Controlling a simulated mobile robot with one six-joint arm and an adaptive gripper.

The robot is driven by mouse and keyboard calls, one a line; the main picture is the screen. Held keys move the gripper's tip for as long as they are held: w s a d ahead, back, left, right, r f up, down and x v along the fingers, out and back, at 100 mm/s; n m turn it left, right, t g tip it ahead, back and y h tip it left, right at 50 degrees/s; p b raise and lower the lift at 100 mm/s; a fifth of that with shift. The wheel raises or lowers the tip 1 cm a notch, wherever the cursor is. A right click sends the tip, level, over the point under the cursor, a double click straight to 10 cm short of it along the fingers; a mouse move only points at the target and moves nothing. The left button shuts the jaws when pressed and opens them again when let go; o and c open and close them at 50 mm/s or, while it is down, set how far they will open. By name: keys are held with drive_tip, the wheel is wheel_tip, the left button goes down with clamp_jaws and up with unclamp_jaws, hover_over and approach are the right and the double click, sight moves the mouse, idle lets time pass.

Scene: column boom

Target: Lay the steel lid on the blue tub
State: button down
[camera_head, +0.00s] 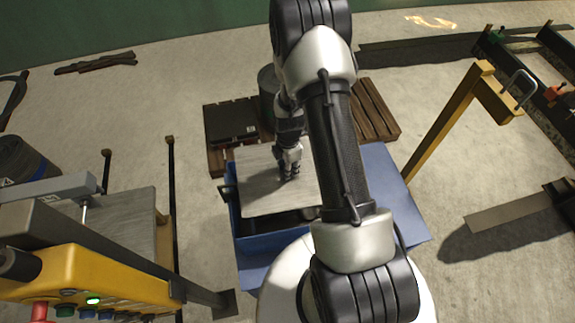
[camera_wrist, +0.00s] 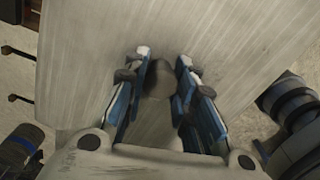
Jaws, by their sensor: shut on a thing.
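The steel lid (camera_head: 252,192) is a flat grey brushed plate. It lies over the blue tub (camera_head: 268,244) in the head view, and a dark strip of the tub's inside shows along the near edge. I cannot tell whether the lid touches the rim or hangs just above it. My gripper (camera_head: 290,174) points down at the lid's middle. In the wrist view the lid (camera_wrist: 225,35) fills most of the picture, and my gripper (camera_wrist: 163,60) has its blue fingers on both sides of a small round knob (camera_wrist: 158,80).
A blue sheet (camera_head: 392,190) lies under and right of the tub. A wooden pallet (camera_head: 374,112) with a dark box (camera_head: 231,121) is behind. A yellow post frame (camera_head: 440,122) stands right, and a yellow control panel (camera_head: 95,275) is at front left. Open floor lies between.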

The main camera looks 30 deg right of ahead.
wheel_tip(320, 180, down, 11)
drive_tip(key=b, duration=0.7)
drive_tip(key=shift+f+b, duration=0.15)
drive_tip(key=shift+b, duration=0.25)
drive_tip(key=shift+w+f+b, duration=0.1)
drive_tip(key=shift+f+b, duration=0.3)
drive_tip(key=shift+f, duration=0.05)
drive_tip(key=c, duration=1.2)
unclamp_jaws()
drive_tip(key=shift+c, duration=0.2)
drive_tip(key=shift+f, duration=0.1)
wheel_tip(320, 180, up, 12)
drive_tip(key=shift+r, duration=0.1)
